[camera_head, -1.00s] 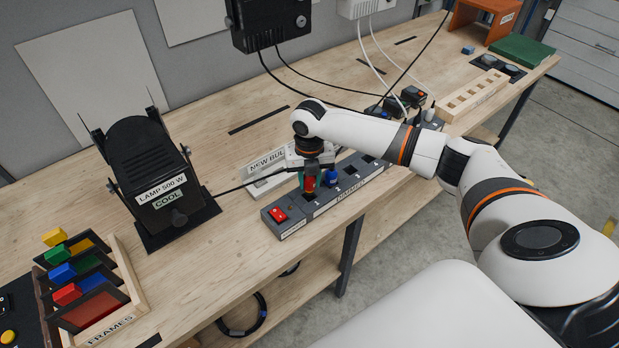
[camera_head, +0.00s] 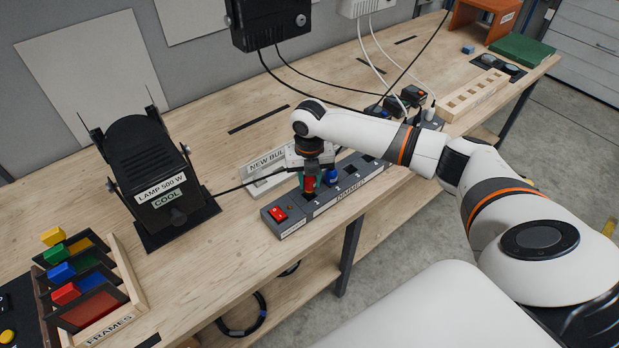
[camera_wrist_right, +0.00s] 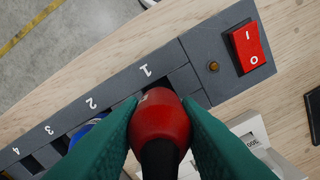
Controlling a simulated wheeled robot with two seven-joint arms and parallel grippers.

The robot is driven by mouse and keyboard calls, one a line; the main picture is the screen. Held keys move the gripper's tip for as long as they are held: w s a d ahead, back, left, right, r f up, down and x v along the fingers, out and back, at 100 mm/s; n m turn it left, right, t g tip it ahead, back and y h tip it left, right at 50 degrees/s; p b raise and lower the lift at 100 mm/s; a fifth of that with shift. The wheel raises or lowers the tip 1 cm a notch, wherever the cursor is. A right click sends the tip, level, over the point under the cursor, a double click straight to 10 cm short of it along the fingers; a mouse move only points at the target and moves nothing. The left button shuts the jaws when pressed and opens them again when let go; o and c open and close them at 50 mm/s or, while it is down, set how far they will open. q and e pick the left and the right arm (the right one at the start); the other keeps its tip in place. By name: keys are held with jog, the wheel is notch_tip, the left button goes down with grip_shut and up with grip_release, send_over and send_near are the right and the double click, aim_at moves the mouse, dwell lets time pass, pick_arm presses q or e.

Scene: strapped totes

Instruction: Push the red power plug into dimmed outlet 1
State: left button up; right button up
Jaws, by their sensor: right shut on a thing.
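The red power plug (camera_wrist_right: 160,118) is held between the green fingers of my right gripper (camera_wrist_right: 162,125). In the head view the right gripper (camera_head: 309,180) points down over the near end of the grey dimmed strip (camera_head: 287,227). In the right wrist view the plug stands at the outlet marked 1, next to the printed digit (camera_wrist_right: 146,71). The plug hides its own prongs and most of that outlet, so I cannot tell how deep it sits. A blue plug (camera_head: 332,175) sits at the neighbouring outlet and is partly hidden in the wrist view.
A red switch (camera_head: 277,214) is at the strip's near end. The lamp (camera_head: 150,170) stands left, the frames rack (camera_head: 118,322) at lower left. Several black plugs (camera_head: 412,95) are behind the arm. A black cable runs from the lamp towards the gripper.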

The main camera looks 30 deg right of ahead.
aim_at(310, 188)
jog(key=shift+s+f+b, duration=0.1)
jog(key=shift+f+b, duration=0.55)
jog(key=shift+f, duration=1.1)
jog(key=o, duration=1.2)
jog(key=shift+c, duration=0.2)
